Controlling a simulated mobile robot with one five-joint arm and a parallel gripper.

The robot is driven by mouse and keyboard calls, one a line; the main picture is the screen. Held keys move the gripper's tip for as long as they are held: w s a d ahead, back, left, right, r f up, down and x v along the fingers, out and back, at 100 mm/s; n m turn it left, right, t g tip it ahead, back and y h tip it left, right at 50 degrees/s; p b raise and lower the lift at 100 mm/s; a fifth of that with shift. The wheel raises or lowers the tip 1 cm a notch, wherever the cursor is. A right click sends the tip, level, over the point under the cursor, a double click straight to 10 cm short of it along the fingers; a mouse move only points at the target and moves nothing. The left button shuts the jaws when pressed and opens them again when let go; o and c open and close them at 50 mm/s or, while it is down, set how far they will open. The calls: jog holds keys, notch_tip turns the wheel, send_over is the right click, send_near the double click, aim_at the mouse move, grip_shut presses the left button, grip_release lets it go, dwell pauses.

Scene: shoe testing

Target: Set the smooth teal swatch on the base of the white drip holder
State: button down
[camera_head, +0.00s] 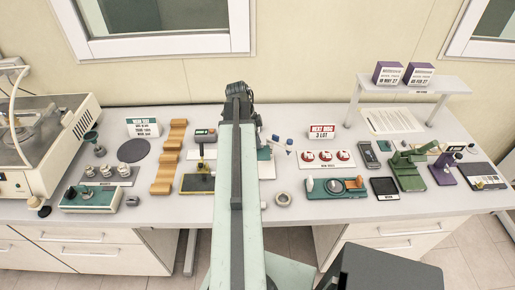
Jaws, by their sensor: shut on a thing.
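My arm reaches away from the camera over the middle of the bench. My gripper (240,92) is at its dark far end, near the back of the bench. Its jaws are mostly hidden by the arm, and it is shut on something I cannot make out. I cannot pick out the smooth teal swatch. A white flat piece (265,154) shows partly beside the arm's right edge. I cannot tell whether it belongs to the white drip holder, which I cannot otherwise identify.
Left of the arm stand a yellow-and-black stand (198,183) and an orange stepped block (168,158). To the right are a white tray with red-and-white discs (327,166), a teal device (336,189) and a green press (406,172). A white shelf (413,85) stands at the back right.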

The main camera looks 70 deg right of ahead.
jog(key=shift+f, duration=0.2)
notch_tip(320, 180, down, 6)
jog(key=b, duration=0.5)
jog(key=shift+r+b, duration=0.1)
jog(key=shift+b, duration=0.25)
jog(key=shift+f+b, duration=1.05)
dwell(0.9)
jog(key=c, duration=1.5)
grip_release()
jog(key=shift+o, duration=0.2)
jog(key=shift+r, duration=0.1)
jog(key=p+v, duration=0.7)
jog(key=p, duration=0.1)
jog(key=shift+r, duration=0.45)
jog(key=shift+f, duration=0.15)
